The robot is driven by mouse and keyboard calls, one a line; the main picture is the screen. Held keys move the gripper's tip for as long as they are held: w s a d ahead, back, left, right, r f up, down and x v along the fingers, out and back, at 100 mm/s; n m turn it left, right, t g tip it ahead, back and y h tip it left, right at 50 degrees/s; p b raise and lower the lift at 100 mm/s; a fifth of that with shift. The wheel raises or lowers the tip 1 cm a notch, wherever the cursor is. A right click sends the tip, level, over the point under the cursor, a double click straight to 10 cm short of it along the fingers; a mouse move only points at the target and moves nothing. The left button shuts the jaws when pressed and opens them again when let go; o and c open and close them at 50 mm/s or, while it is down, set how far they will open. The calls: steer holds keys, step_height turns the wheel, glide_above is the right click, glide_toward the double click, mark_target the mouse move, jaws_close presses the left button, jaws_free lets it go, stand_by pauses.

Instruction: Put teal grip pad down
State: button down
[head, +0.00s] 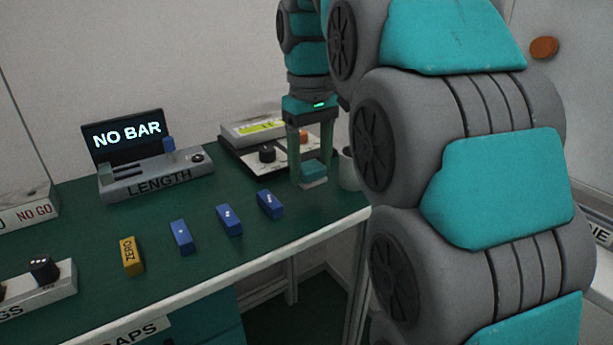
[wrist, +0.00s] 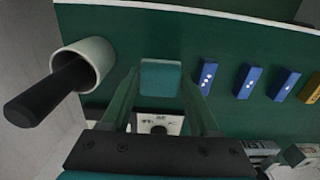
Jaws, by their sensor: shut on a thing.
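The teal grip pad (head: 315,168) is between the fingers of my gripper (head: 309,176), at the right end of the green bench. It has a pale lower edge. In the wrist view the pad (wrist: 160,78) sits between the two fingertips of my gripper (wrist: 160,88), which is shut on it. The pad is low over the bench top; I cannot tell whether it touches.
A pale cup (wrist: 96,52) with a black-handled tool (wrist: 45,92) stands close beside the gripper. A device with a black knob (head: 267,154) is behind. Blue blocks (head: 270,204), a yellow ZERO block (head: 131,256) and the LENGTH gauge (head: 155,180) lie left. Green bench in front is clear.

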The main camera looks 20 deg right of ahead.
mark_target(310, 164)
steer(key=shift+w, duration=0.25)
steer(key=shift+f, duration=1.8)
steer(key=shift+f, duration=0.15)
steer(key=shift+c, duration=0.7)
jaws_free()
steer(key=shift+r+p, duration=1.6)
steer(key=shift+r, duration=2.4)
